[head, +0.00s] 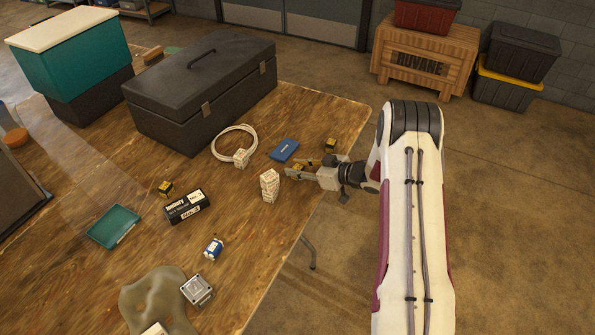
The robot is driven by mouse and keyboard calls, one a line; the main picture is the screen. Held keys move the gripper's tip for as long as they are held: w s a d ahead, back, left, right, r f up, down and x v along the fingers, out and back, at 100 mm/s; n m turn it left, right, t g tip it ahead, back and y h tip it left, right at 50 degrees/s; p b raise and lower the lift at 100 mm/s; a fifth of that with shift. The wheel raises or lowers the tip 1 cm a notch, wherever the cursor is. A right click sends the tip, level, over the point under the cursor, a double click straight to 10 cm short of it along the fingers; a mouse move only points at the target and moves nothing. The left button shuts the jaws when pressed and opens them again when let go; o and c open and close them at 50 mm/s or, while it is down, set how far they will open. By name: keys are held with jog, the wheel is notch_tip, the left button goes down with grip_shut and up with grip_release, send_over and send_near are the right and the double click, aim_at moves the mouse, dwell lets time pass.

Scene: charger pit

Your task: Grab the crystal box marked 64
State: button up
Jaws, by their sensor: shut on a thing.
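Several small yellow-and-black boxes are on the wooden table. One small yellow-and-black box (299,167) is at my gripper (297,171), partly hidden by the fingers. My gripper reaches in from the right, low over the table's right part, and is shut on this box. A second such box (331,145) stands just behind and to the right of my gripper. A third (165,188) lies far to the left. The number 64 cannot be read on any of them, so I cannot tell which box is marked so.
A patterned white carton (269,186) stands just left of my gripper, with a smaller one (241,158) near a cable coil (222,150). A blue flat box (284,150) lies behind. A black toolbox (200,92) stands at the back. The table's front right is clear.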

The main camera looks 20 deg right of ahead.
aim_at(297, 167)
jog(key=shift+r, duration=4.1)
